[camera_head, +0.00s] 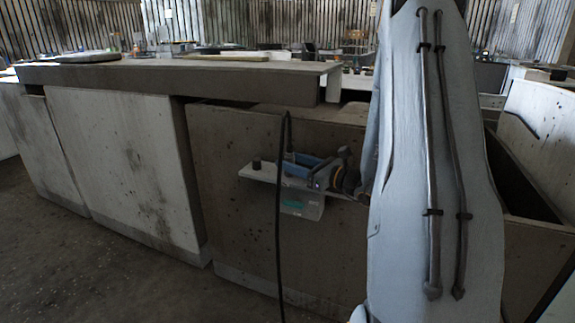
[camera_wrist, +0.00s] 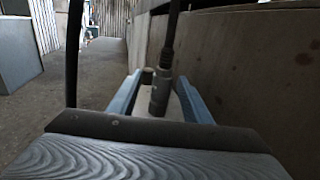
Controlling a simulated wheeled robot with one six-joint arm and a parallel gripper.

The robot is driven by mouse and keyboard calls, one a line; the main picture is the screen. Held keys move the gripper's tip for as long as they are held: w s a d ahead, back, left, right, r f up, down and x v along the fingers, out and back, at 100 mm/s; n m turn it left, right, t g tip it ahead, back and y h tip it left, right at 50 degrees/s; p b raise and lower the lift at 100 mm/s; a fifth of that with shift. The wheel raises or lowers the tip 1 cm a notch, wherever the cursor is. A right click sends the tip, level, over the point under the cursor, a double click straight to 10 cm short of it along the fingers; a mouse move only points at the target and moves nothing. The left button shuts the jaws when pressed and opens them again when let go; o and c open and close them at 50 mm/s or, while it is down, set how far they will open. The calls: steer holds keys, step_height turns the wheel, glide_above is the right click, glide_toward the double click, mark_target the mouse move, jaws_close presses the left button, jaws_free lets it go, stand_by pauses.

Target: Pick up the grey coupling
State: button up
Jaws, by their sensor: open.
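In the wrist view, a grey coupling (camera_wrist: 159,94) stands upright between the two blue fingers of my gripper (camera_wrist: 160,80). It is a stepped cylinder, and a dark stem or hose rises from its top. Small gaps show on both sides, so the fingers appear not to touch it. In the head view, my gripper (camera_head: 299,164) is over a small pale shelf (camera_head: 262,176) on the side of the counter. The coupling cannot be made out clearly there, behind the fingers and a hanging cable.
A small dark cylinder (camera_head: 256,164) stands at the shelf's left end; it also shows beyond the coupling in the wrist view (camera_wrist: 147,75). A black cable (camera_head: 279,240) hangs in front of the shelf. The counter (camera_head: 200,76) overhangs above. The floor at left is clear.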

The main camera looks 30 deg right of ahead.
steer(key=x, duration=0.5)
steer(key=shift+w+d+r, duration=0.1)
steer(key=shift+d+r, duration=0.05)
steer(key=shift+r, duration=0.15)
steer(key=shift+c, duration=0.3)
jaws_close()
